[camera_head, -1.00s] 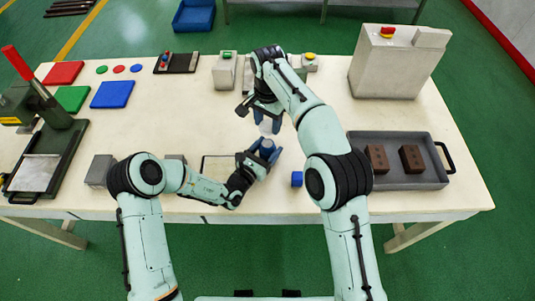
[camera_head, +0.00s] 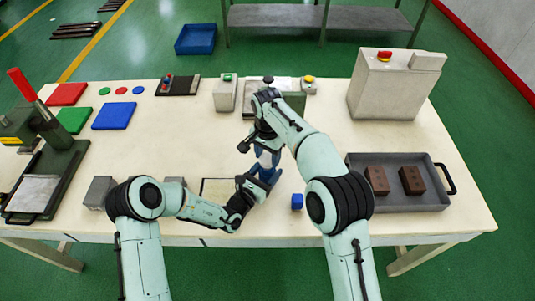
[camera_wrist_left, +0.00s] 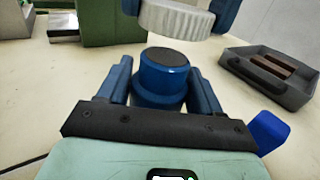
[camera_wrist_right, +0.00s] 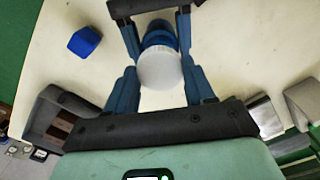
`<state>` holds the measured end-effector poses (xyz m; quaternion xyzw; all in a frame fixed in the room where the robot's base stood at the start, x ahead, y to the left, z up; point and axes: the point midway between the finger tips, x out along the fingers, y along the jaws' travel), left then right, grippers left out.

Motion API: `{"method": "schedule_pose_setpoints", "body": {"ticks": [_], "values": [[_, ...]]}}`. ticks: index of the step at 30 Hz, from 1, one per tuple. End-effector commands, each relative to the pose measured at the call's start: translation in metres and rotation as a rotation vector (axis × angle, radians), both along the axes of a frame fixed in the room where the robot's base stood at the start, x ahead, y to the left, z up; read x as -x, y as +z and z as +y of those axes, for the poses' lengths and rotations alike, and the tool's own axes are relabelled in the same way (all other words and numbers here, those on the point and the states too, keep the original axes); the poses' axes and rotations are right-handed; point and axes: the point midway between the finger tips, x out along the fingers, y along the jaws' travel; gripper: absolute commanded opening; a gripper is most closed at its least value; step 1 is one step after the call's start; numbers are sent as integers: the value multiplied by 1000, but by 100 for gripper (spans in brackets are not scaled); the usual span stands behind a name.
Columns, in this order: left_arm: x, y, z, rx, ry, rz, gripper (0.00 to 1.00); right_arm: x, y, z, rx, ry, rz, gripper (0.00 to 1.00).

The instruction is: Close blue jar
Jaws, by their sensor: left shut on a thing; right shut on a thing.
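The blue jar (camera_wrist_left: 165,75) stands upright between the fingers of my left gripper (camera_head: 266,179), which is shut on it. Its top looks open and dark inside. A white ribbed lid (camera_wrist_left: 176,18) hangs above the jar, apart from it in the left wrist view. My right gripper (camera_head: 265,156) is shut on the lid, which also shows as a pale disc in the right wrist view (camera_wrist_right: 160,69). There the lid covers much of the jar (camera_wrist_right: 158,38). In the head view the grippers hide most of the jar.
A small blue block (camera_head: 297,201) lies on the table right of the jar. A dark tray (camera_head: 400,204) with brown bricks stands farther right. A white mat (camera_head: 215,190) and grey blocks lie to the left. A press (camera_head: 45,150) stands far left, a grey machine (camera_head: 395,90) back right.

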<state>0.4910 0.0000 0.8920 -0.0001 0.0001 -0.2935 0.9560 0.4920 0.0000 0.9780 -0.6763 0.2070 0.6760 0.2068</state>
Motion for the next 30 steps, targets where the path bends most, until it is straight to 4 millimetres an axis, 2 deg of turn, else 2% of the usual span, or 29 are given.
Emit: {"method": "schedule_pose_setpoints", "body": {"ticks": [13, 30], "values": [[0, 0, 0, 0, 0, 0, 10, 0, -18, 0, 0, 1, 0, 26], [0, 0, 0, 0, 1, 0, 10, 0, -18, 0, 0, 1, 0, 26]]}}
